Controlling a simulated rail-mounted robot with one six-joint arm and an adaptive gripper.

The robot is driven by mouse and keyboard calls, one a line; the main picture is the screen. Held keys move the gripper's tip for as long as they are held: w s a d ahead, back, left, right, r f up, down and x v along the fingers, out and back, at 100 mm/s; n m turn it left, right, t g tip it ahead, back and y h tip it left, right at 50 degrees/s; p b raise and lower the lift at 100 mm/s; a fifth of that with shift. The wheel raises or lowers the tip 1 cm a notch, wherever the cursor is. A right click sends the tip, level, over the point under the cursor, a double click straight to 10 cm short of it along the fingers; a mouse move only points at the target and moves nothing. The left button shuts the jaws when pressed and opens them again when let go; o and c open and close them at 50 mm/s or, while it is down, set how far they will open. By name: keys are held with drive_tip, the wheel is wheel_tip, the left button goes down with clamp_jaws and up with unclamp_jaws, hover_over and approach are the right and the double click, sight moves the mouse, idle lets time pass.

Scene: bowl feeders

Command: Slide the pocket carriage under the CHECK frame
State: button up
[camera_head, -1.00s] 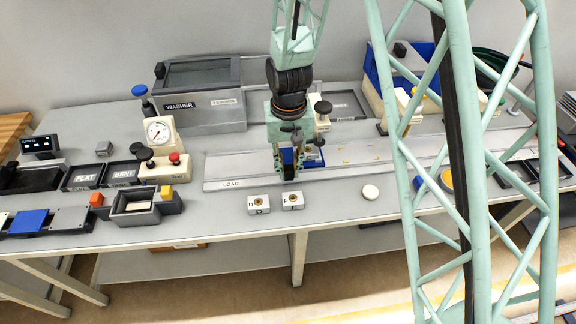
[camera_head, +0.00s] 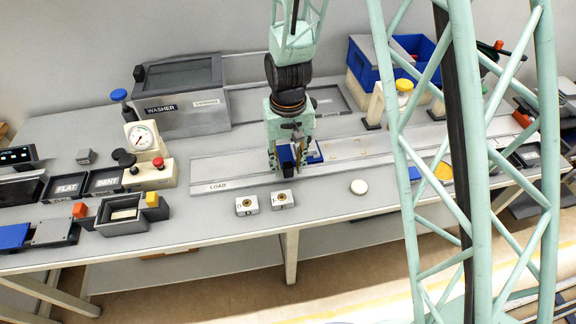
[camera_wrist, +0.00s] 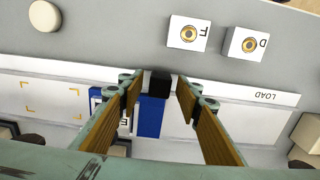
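The pocket carriage appears as a blue piece (camera_head: 286,155) on the pale rail (camera_head: 235,178), right of the LOAD label. In the wrist view its blue strip (camera_wrist: 151,118) and a black block (camera_wrist: 160,84) lie between my fingers. A blue-edged part with a white lettered piece shows beside the left finger, partly hidden. My gripper (camera_head: 289,166) is low over the rail with its fingers astride the black block; gaps show on both sides in the wrist view (camera_wrist: 158,95). A cream frame with a yellow top (camera_head: 404,86) stands to the right, partly behind my structure; no CHECK label is readable.
Two white blocks (camera_head: 247,206) (camera_head: 282,199) and a white disc (camera_head: 359,187) lie in front of the rail. The washer (camera_head: 182,95) stands behind at left, and a gauge unit (camera_head: 147,150) left of the rail. The rail's top right of my gripper looks clear.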

drive_tip(key=shift+r, duration=0.2)
wheel_tip(320, 180, up, 12)
drive_tip(key=shift+f, duration=0.2)
idle(1.0)
drive_tip(key=shift+o, duration=0.2)
drive_tip(key=a+n+h, duration=0.1)
drive_tip(key=n, duration=0.5)
drive_tip(key=a+n+h+b, duration=0.1)
drive_tip(key=a+n+h, duration=0.1)
drive_tip(key=n, duration=0.4)
drive_tip(key=s+a+r+n+h, duration=0.1)
drive_tip(key=a+n, duration=0.1)
drive_tip(key=n, duration=0.4)
drive_tip(key=shift+a+t, duration=0.1)
drive_tip(key=shift+t, duration=0.3)
drive_tip(key=shift+f, duration=0.15)
drive_tip(key=shift+d+b+x, duration=0.15)
drive_tip(key=shift+b+x, duration=0.85)
drive_tip(key=shift+x, duration=2.4)
drive_tip(key=shift+d+b+x, duration=0.2)
drive_tip(key=shift+b+x, duration=0.75)
drive_tip(key=shift+x, duration=2.45)
drive_tip(key=shift+c, duration=0.7)
